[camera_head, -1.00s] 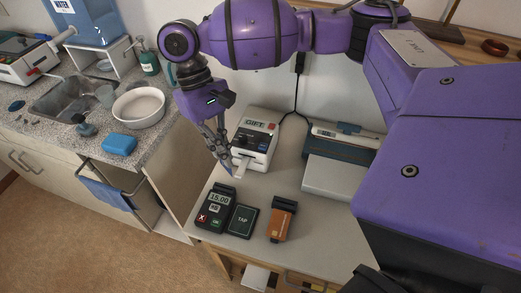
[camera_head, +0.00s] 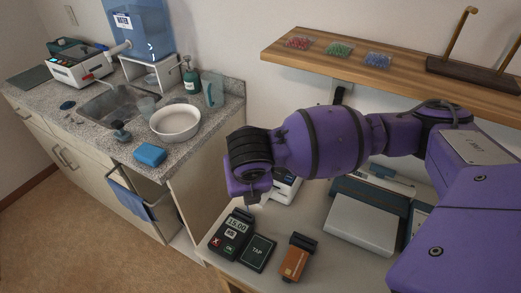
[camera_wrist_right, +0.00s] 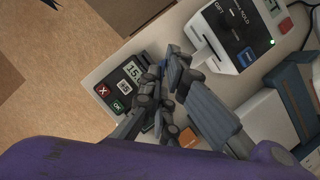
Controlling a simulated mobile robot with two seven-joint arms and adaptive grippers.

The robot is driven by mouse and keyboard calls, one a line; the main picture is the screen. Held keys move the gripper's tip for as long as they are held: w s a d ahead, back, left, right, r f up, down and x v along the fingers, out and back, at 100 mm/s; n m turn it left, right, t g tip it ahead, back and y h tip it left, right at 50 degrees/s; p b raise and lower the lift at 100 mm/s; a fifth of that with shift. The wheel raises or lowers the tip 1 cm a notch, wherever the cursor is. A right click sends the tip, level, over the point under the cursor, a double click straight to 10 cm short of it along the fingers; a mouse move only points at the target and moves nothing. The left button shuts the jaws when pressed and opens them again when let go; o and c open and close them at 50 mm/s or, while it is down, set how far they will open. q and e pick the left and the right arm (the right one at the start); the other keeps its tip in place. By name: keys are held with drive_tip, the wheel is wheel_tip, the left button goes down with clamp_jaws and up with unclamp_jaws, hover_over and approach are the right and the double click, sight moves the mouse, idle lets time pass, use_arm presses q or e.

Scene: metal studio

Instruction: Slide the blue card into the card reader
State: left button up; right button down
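The card reader (camera_head: 232,232), a dark terminal showing 15.00 with red and green keys, lies on the right-hand table. It also shows in the right wrist view (camera_wrist_right: 122,85). My right gripper (camera_wrist_right: 168,78) is close over the reader in that view, its fingers covering part of the reader's right side. A narrow blue piece, seemingly the blue card (camera_wrist_right: 158,122), shows between the fingers; most of it is hidden. My left gripper is out of view.
A TAP pad (camera_head: 257,252) lies right of the reader, and an orange-brown device (camera_head: 297,258) beyond it. A white GIFT machine (camera_head: 285,188) stands behind, partly covered by my arm. A large grey-white device (camera_head: 362,222) fills the table's right. A wooden shelf (camera_head: 400,75) hangs above.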

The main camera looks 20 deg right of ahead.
use_arm(q)
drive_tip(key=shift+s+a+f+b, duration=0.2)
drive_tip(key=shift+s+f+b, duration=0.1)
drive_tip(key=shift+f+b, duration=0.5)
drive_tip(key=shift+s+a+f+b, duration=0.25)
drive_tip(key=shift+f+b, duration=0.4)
drive_tip(key=shift+b, duration=0.2)
use_arm(e)
wheel_tip(320, 180, down, 6)
drive_tip(key=w+n+g+y, duration=0.1)
drive_tip(key=n+y, duration=0.2)
drive_tip(key=n, duration=0.6)
drive_tip(key=shift+w+a+r+n+y, duration=0.15)
drive_tip(key=shift+w+a+n+y, duration=0.15)
drive_tip(key=shift+w+a+n, duration=0.1)
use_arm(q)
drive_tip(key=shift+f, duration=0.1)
use_arm(e)
drive_tip(key=shift+f, duration=0.5)
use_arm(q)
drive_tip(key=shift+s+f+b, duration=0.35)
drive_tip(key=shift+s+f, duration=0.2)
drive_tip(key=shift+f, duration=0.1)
use_arm(e)
drive_tip(key=shift+f, duration=1.3)
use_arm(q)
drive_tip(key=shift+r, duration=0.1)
